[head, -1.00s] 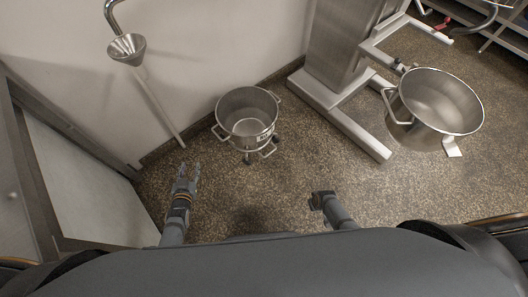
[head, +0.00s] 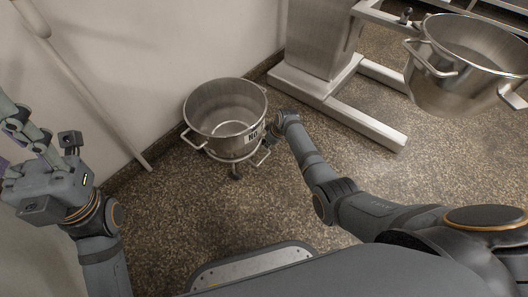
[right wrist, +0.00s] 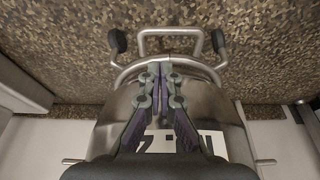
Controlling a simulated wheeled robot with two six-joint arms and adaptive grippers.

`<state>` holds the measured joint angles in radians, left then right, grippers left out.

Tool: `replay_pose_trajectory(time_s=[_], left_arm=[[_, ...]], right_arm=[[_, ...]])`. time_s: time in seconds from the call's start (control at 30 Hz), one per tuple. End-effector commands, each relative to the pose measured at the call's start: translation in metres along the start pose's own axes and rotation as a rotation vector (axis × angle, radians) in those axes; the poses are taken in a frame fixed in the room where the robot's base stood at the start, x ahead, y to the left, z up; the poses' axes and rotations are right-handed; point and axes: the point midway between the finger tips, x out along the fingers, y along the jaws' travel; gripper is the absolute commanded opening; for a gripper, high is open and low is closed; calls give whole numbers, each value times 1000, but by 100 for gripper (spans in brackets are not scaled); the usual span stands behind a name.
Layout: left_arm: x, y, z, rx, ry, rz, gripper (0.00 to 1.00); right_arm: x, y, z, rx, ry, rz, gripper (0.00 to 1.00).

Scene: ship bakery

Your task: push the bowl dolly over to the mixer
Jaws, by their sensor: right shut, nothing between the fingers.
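A steel bowl (head: 218,138) with side handles and a dark-lettered label stands upright on its dolly (head: 263,160), near the wall. The mixer (head: 318,45) stands to its right, with floor legs and a larger bowl (head: 435,85) held out in front. My right gripper (head: 279,119) is shut and empty at the right side of the dolly's bowl. The right wrist view shows its fingers (right wrist: 162,72) over the bowl wall (right wrist: 228,110) and close to the dolly's handle (right wrist: 170,34); contact is unclear. My left gripper (head: 18,130) is at the left edge, away from the bowl, fingers partly cut off.
The wall (head: 150,60) runs behind the bowl. A pale pole (head: 95,100) leans there on the left. The mixer's leg (head: 345,122) lies on the floor between the dolly and the larger bowl. Speckled floor (head: 165,215) is free in front of the dolly.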

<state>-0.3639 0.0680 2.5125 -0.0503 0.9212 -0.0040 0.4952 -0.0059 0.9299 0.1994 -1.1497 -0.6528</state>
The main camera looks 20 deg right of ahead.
Motion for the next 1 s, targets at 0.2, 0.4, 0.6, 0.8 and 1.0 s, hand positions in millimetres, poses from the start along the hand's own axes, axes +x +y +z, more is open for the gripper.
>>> replay_pose_trajectory(time_s=[0.2, 0.4, 0.6, 0.8, 1.0], left_arm=[[-44, 7, 6, 16, -10, 9, 40], [-75, 14, 11, 30, -19, 27, 40], [-76, 13, 13, 41, -4, 19, 40], [-73, 13, 13, 43, 3, 17, 40], [-70, 12, 13, 43, 3, 17, 40]], right_arm=[[49, -1, 4, 0, -1, -1, 0], [83, 0, 3, 1, 0, 0, 0], [95, 0, 2, 1, 0, 1, 0], [94, 0, 1, 1, 0, 0, 0], [93, 0, 2, 2, -1, 0, 0]])
